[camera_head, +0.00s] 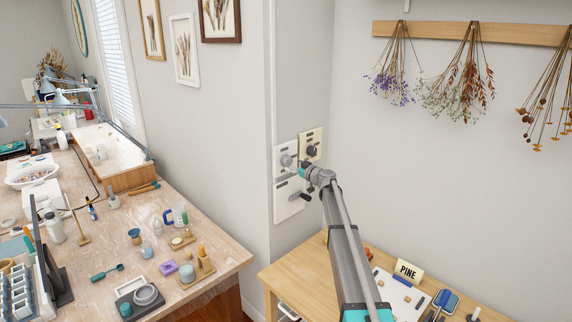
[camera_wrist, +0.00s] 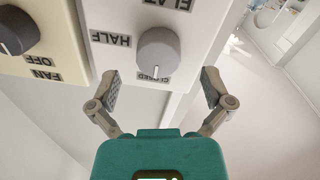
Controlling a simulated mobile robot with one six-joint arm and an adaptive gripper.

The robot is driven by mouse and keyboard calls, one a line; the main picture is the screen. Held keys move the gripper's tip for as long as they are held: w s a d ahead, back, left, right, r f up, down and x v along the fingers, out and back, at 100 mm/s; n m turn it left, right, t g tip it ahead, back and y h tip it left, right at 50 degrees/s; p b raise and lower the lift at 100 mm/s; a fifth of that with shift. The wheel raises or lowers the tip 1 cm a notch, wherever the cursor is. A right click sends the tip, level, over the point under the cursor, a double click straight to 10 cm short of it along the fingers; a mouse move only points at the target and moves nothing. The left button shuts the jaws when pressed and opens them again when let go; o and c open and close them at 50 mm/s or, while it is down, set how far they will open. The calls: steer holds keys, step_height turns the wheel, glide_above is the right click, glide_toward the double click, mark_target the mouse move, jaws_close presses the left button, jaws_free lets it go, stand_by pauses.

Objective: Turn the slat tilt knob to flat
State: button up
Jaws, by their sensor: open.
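The slat tilt knob (camera_wrist: 158,50) is a round light grey knob on a white panel (camera_wrist: 205,18) in the wrist view. Its labels appear upside down: FLAT at the top, HALF to the left, CLOSED below. The knob's pale mark points down at CLOSED. My gripper (camera_wrist: 161,88) is open, its two fingers apart to the left and right of the knob's lower side, and no contact shows. In the head view, the knob (camera_head: 286,160) is on the wall, and my gripper (camera_head: 304,168) is close beside it.
A dark fan knob (camera_wrist: 14,32) on a cream panel, labelled FAN and OFF, is left of the tilt knob. A lower white panel (camera_head: 282,208) has a dark lever. The wooden side table (camera_head: 276,275) is below; the cluttered workbench (camera_head: 225,258) is left.

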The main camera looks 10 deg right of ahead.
mark_target(289, 163)
steer(key=shift+x, duration=1.8)
steer(key=c, duration=1.1)
steer(key=shift+a, duration=0.25)
steer(key=shift+c, duration=0.2)
steer(key=shift+d, duration=0.15)
